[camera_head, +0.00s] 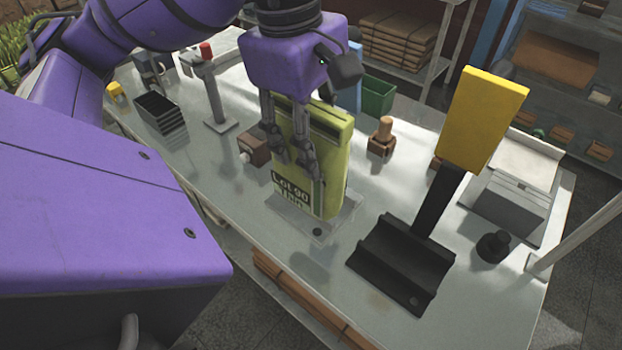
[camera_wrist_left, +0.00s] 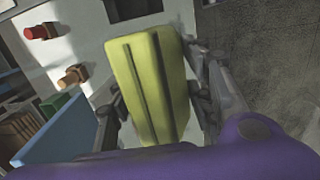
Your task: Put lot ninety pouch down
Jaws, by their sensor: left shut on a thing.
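The lot ninety pouch (camera_head: 334,160) is a tall yellow-green pack with a dark label reading "Lot 90" near its bottom. It stands upright over a pale plate (camera_head: 348,212) on the metal table; I cannot tell whether its base touches the plate. My left gripper (camera_head: 292,165) comes down from above and is shut on the pouch, with fingers on both sides. In the left wrist view the pouch (camera_wrist_left: 150,85) fills the space between the fingers of my left gripper (camera_wrist_left: 155,110). My right gripper is not in view.
A black stand (camera_head: 402,265) with a yellow panel (camera_head: 482,118) is right of the pouch. A wooden-handled stamp (camera_head: 382,137) and a green bin (camera_head: 376,97) are behind. A grey boxy device (camera_head: 505,205) is at the right. The metal table (camera_head: 290,262) is clear in front.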

